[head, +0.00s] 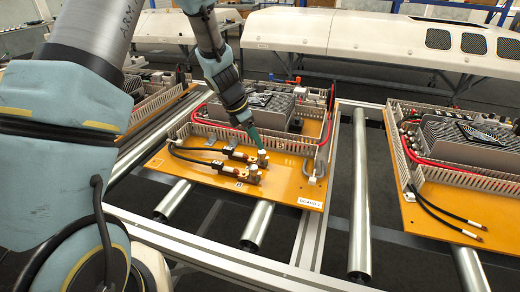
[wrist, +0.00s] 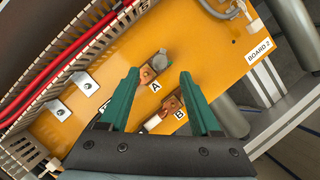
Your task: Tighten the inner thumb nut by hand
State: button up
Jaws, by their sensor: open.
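The orange board (head: 180,170) carries two terminals with thumb nuts near its front. The inner thumb nut (head: 262,160) is pale and stands nearer the slotted duct; the outer nut (head: 253,175) is nearer the board's front edge. In the wrist view the inner nut (wrist: 160,58) is a grey knob beside a copper lug (wrist: 147,76) and label A. The outer terminal's lug (wrist: 171,104) shows by label B, and its nut is hidden by the right finger. My gripper (wrist: 160,73) has green fingers, spread apart and empty. In the head view its tip (head: 258,142) is just above the inner nut.
Black cables (head: 200,150) run to the terminals. A slotted duct (head: 240,135) and red cables (wrist: 60,60) lie behind them. Metal brackets (wrist: 57,111) sit left in the wrist view. A second board (head: 460,200) stands to the right on the roller frame.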

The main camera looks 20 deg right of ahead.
aim_at(262, 152)
jog(key=x, duration=0.5)
jog(key=shift+d+f, duration=0.1)
jog(key=shift+f, duration=0.3)
grip_shut()
